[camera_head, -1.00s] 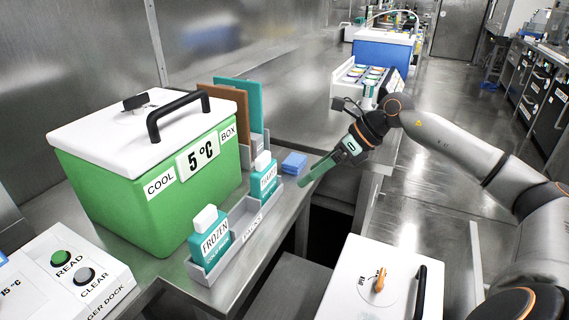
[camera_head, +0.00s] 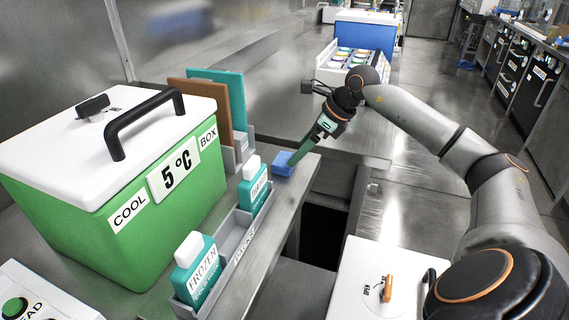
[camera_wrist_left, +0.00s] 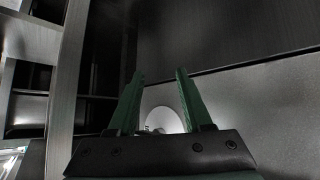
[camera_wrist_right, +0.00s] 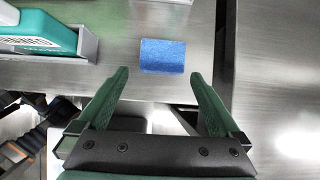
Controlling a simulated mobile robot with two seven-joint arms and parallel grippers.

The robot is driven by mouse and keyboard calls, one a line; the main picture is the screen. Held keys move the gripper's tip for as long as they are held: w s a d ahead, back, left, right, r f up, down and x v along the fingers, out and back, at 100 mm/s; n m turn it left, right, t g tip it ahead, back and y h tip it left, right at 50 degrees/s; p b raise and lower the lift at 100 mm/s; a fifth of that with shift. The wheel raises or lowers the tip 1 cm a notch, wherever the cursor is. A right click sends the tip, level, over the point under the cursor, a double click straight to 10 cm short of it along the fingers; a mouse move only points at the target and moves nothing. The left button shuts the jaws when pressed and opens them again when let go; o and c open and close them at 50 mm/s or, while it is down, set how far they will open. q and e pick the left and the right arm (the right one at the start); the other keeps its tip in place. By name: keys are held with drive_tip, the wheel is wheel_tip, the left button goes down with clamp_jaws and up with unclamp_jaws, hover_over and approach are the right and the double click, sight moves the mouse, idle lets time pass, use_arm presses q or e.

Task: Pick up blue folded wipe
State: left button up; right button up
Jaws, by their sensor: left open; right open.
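The blue folded wipe (camera_head: 284,163) lies flat near the edge of the metal bench, beside the teal bottles. My right gripper (camera_head: 295,162) is at the wipe in the head view, its green fingers slanting down toward it. In the right wrist view the wipe (camera_wrist_right: 162,56) lies just beyond the fingertips and between their lines. My right gripper (camera_wrist_right: 158,76) is open with nothing between its fingers. My left gripper (camera_wrist_left: 160,75) is open and empty in the left wrist view, facing dark cabinet panels. It does not show in the head view.
A grey rack (camera_head: 238,232) holds two teal bottles left of the wipe. The green cool box (camera_head: 130,225) stands behind it. Brown and teal boards (camera_head: 222,98) stand upright nearby. A white box with a black handle (camera_head: 375,285) is below right. A gap lies past the bench edge.

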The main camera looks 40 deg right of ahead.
sight(285, 159)
drive_tip(key=shift+w+r+x, duration=0.1)
drive_tip(key=shift+w+x, duration=0.05)
drive_tip(key=shift+x, duration=0.75)
drive_tip(key=shift+w+r+x, duration=0.1)
drive_tip(key=shift+w+x, duration=0.1)
drive_tip(key=shift+x, duration=0.7)
drive_tip(key=shift+w+r+x, duration=0.1)
drive_tip(key=shift+w+x, duration=0.05)
drive_tip(key=shift+x, duration=0.8)
drive_tip(key=c, duration=1.1)
